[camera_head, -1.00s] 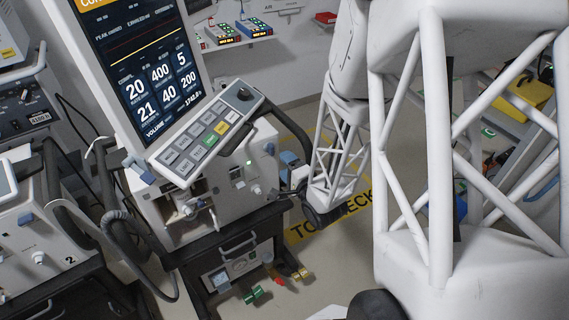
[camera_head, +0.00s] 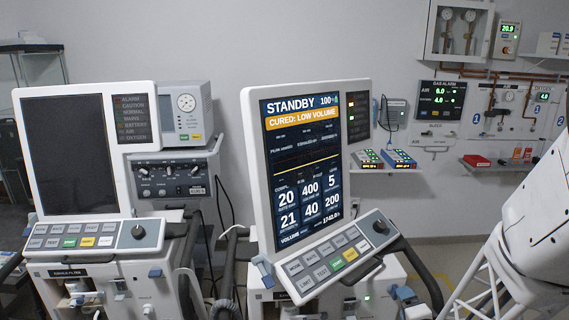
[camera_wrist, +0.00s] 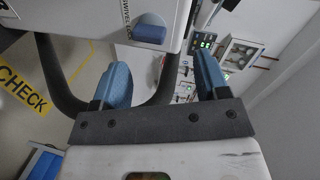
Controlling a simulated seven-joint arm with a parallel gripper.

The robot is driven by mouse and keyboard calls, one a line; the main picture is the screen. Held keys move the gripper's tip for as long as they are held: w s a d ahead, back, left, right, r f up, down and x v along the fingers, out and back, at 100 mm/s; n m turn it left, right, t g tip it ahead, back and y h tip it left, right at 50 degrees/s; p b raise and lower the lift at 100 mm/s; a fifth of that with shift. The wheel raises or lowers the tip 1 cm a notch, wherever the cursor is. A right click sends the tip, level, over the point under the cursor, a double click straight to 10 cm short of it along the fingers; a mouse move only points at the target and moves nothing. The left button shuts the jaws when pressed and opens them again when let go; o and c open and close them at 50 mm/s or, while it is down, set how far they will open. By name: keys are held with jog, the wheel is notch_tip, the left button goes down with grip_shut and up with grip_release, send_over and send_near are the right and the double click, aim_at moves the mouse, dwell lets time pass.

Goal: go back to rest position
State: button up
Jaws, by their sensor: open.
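My gripper (camera_wrist: 160,64) shows in the wrist view with its two blue fingers spread wide and nothing held between them. A dark curved bar (camera_wrist: 62,82) of a ventilator passes behind the fingers; I cannot tell how close it is. The ventilator's pale housing with a blue knob (camera_wrist: 150,30) is at the top of that view. In the head view my white arm comes in at the lower right, beside the running ventilator (camera_head: 255,190). Its screen reads STANDBY and CURED: LOW VOLUME. My gripper is out of the head view.
A second ventilator (camera_head: 85,150) with a dark screen stands at the left. Behind it is a grey monitor unit (camera_head: 172,115). A wall shelf with small coloured devices (camera_head: 398,158) and gas gauges (camera_head: 445,30) is at the back right. The floor beyond the running ventilator (camera_head: 450,260) looks open.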

jog(key=s+a+r+n+g+h, duration=0.1)
jog(key=s+a+r+n+g, duration=0.1)
jog(key=r+n+g, duration=0.3)
jog(key=s+a+r+n+g+h, duration=0.1)
jog(key=s+a+r+n+g, duration=0.15)
jog(key=r, duration=0.35)
jog(key=s+a+r+n+g+y, duration=0.1)
jog(key=s+a+r+n+g, duration=0.1)
jog(key=s, duration=0.7)
jog(key=s+a+r+n+g, duration=0.3)
jog(key=s+a+r+n, duration=0.2)
jog(key=s+a+r, duration=0.2)
jog(key=shift+s+r+g+y, duration=0.35)
jog(key=shift+s+r+y, duration=0.05)
jog(key=shift+s+r, duration=0.4)
jog(key=shift+a+f, duration=0.1)
